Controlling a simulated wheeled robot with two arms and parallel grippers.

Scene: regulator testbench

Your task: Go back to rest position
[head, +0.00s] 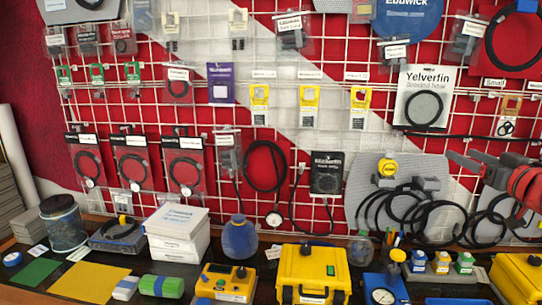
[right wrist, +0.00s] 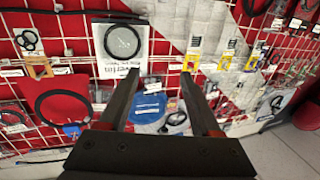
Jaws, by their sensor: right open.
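My right gripper (head: 462,158) reaches in from the right edge of the head view, its red body behind dark fingers that point left. It is in front of the wire grid wall, below the Yelverfin hose pack (head: 424,97). In the right wrist view its two fingers (right wrist: 162,73) stand apart with nothing between them. That view shows the wall upside down, with the Yelverfin pack (right wrist: 122,42) beyond the left finger. My left gripper is in neither view.
Coiled black hoses (head: 405,212) hang just left of and below the right gripper. A yellow case (head: 312,272), white boxes (head: 178,232), a yellow device (head: 225,283) and a blue gauge unit (head: 384,290) stand on the bench. Floor (right wrist: 275,150) shows at the lower right of the wrist view.

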